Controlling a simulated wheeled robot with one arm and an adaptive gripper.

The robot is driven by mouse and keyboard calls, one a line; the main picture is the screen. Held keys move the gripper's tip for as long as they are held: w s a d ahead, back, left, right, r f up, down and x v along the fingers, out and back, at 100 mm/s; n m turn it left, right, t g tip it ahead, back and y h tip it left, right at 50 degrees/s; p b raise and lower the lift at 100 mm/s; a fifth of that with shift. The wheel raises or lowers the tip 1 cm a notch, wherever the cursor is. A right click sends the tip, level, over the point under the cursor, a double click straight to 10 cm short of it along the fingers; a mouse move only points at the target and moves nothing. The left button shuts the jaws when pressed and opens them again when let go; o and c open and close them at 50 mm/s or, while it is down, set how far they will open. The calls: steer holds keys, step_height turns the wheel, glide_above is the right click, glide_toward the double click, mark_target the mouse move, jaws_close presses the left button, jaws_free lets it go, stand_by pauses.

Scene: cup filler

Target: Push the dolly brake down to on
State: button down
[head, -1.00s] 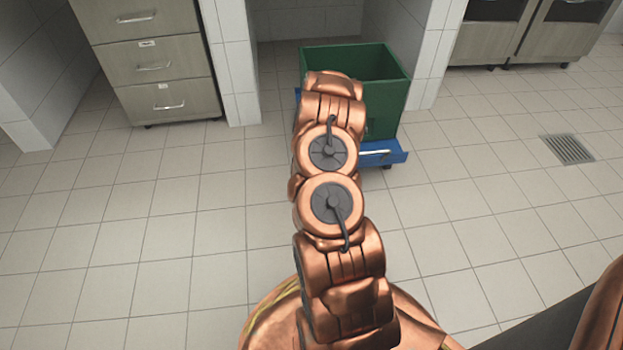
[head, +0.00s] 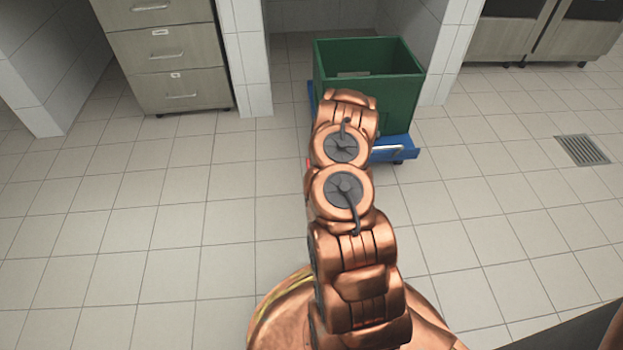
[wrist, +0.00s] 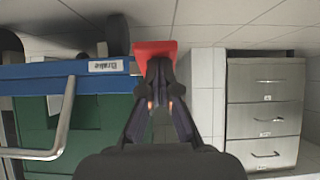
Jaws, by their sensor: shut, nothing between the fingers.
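The blue dolly (head: 400,149) stands on the floor under a green crate (head: 395,95). In the wrist view its blue edge (wrist: 30,78) carries a "Brake" label (wrist: 108,66), seen upside down. The red brake pedal (wrist: 155,48) sticks out beside the label end of that edge. My gripper (wrist: 160,70) is shut and empty, with its fingertips right at the pedal and overlapping it in the picture. I cannot tell whether they touch. In the head view my arm hides the gripper, and only a speck of red (head: 309,165) shows left of the arm.
A drawer cabinet (head: 170,55) stands left of a tiled wall pillar (head: 245,60); it also shows in the wrist view (wrist: 264,110). A metal handle (wrist: 62,125) is near the dolly's edge. A floor drain (head: 581,150) lies far right. The floor left of my arm is clear.

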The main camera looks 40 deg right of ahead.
steer(key=shift+f, duration=0.15)
stand_by(0.4)
steer(key=w+d+r+p+v, duration=0.1)
steer(key=r+p+v, duration=0.1)
steer(key=p+v, duration=0.5)
steer(key=shift+v, duration=3.2)
steer(key=shift+w+a+r, duration=0.1)
steer(key=shift+w+r, duration=0.1)
